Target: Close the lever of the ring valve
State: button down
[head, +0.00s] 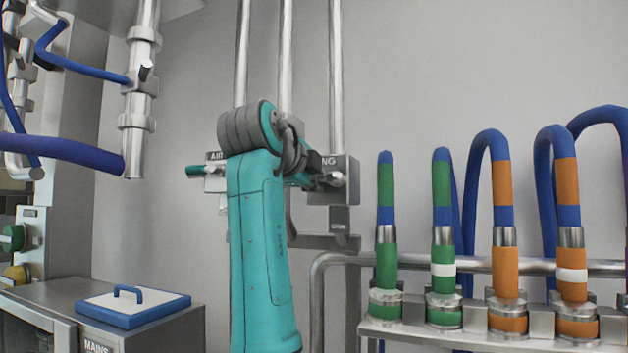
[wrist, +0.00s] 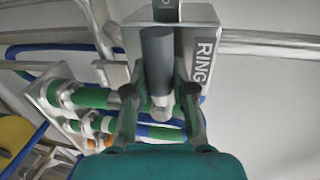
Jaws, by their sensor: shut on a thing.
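The ring valve is a grey box (head: 341,172) on a vertical pipe in the head view, partly hidden behind my arm. In the wrist view its plate (wrist: 208,22) carries the word RING. Its lever (wrist: 157,55) is a dark grey round bar running up and down the wrist picture, with its upper end toward a small dark tag (wrist: 167,11). My gripper (wrist: 160,93) has one finger on each side of the lever and is shut on it. In the head view my gripper (head: 318,180) is at the valve, mostly hidden by my teal arm.
An air valve (head: 214,172) with a teal lever stands left of my arm. Green and orange banded hoses (head: 505,230) stand on a metal rack at the right. A cabinet with a blue-edged lid (head: 133,304) is at lower left. Blue hoses (head: 60,150) hang at upper left.

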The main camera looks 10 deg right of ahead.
jog(key=c, duration=0.9)
grip_release()
jog(key=shift+c, duration=0.2)
jog(key=v, duration=1.2)
